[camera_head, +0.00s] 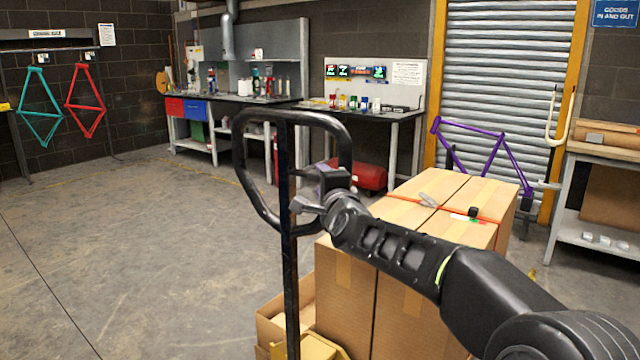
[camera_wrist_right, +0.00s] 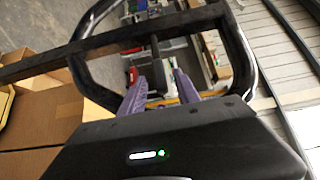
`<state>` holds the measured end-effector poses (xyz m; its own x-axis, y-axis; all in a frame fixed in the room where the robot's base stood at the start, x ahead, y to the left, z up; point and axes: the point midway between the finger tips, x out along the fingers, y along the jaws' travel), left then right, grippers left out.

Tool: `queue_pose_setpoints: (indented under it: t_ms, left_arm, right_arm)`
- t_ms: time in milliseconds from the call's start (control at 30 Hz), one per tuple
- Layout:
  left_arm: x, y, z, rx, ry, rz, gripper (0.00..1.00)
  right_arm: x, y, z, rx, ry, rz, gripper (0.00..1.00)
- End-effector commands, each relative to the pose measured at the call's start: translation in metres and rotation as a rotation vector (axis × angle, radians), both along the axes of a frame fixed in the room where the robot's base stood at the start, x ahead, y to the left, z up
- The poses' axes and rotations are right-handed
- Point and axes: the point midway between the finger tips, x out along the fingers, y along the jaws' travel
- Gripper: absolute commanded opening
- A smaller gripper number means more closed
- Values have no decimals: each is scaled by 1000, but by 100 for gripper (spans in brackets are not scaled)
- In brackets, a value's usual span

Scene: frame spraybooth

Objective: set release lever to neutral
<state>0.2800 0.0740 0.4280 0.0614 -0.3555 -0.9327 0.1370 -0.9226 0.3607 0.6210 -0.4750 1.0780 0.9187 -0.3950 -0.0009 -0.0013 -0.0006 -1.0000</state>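The black loop handle (camera_head: 240,150) of a hand truck stands upright on a dark shaft (camera_head: 290,270) in the head view. My right gripper (camera_head: 308,187) is at the right side of this loop, with its fingers close to the shaft. In the right wrist view the loop (camera_wrist_right: 240,60) spans the upper picture. The two purplish fingers of my right gripper (camera_wrist_right: 159,88) stand apart there. A dark narrow bar, likely the release lever (camera_wrist_right: 155,48), runs down into the gap between them; contact cannot be told. In the head view the lever cannot be made out. My left gripper is out of view.
Large cardboard boxes (camera_head: 345,285) with an orange strap stand beside the shaft, below my right arm. A purple bicycle frame (camera_head: 480,150) is behind them. Workbenches (camera_head: 350,113) line the back wall. The floor (camera_head: 130,240) at the left is clear.

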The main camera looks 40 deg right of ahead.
Motion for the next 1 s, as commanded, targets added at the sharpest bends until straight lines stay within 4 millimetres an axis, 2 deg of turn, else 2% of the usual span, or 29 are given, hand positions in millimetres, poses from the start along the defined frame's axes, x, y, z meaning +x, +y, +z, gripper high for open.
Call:
queue_pose_setpoints:
  t_ms: [100,333,1000]
  left_arm:
    - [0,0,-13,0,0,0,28]
    - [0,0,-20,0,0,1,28]
    - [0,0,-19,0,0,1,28]
  right_arm:
    - [-18,9,-3,-5,-1,1,38]
    - [-42,19,-1,-2,-1,2,38]
    - [-43,20,-3,1,5,3,38]
